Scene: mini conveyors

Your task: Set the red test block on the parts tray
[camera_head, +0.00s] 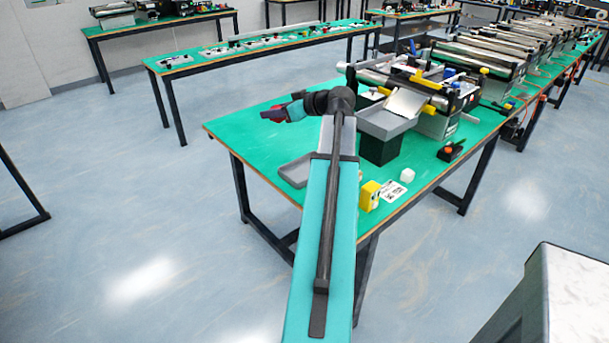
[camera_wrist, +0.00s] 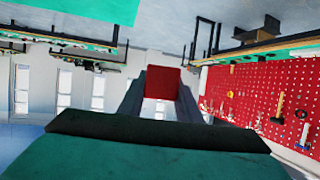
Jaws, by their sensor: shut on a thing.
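The red test block (camera_wrist: 162,83) is held between the two fingers of my gripper (camera_wrist: 160,95) in the wrist view. In the head view my gripper (camera_head: 273,113) is above the left part of the near green table, with a small bit of red at its tip. The gripper is shut on the block. A grey shallow tray (camera_head: 296,171), likely the parts tray, lies on the table to the left of my arm. My arm hides its right side. The gripper is above and beyond the tray in the picture, and the block is apart from it.
The green table (camera_head: 235,130) is clear at its left end. Mini conveyors (camera_head: 440,95) stand behind.

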